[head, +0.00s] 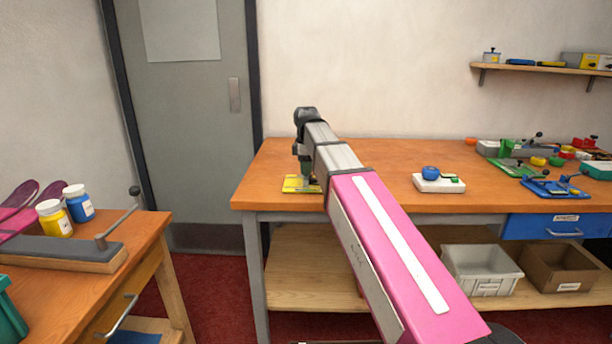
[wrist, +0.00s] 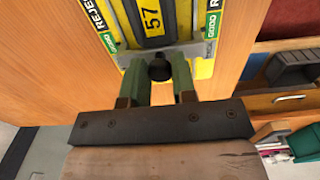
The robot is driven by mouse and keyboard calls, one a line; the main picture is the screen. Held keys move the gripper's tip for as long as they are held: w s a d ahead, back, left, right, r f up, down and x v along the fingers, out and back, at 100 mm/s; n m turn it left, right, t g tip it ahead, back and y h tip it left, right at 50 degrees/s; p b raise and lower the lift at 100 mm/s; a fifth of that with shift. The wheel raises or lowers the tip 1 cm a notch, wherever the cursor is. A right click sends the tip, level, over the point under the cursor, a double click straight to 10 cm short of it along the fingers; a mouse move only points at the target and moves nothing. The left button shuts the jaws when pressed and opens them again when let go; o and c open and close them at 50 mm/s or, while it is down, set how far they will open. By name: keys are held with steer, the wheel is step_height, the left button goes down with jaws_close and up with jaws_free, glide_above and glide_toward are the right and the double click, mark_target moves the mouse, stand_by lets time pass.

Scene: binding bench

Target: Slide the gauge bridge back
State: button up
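The yellow gauge (wrist: 205,70) lies on the orange bench top at its left end and shows small in the head view (head: 292,185). In the head view my arm hides part of the gauge.
A white box with a blue knob (head: 439,183) stands on the bench (head: 380,160) to the right. Colored fixtures (head: 553,186) crowd the bench's right end. Bins (head: 481,270) sit on the lower shelf. A side table (head: 140,240) with jars stands at left.

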steer(key=shift+a, duration=1.25)
steer(key=o, duration=0.4)
steer(key=shift+r, duration=0.15)
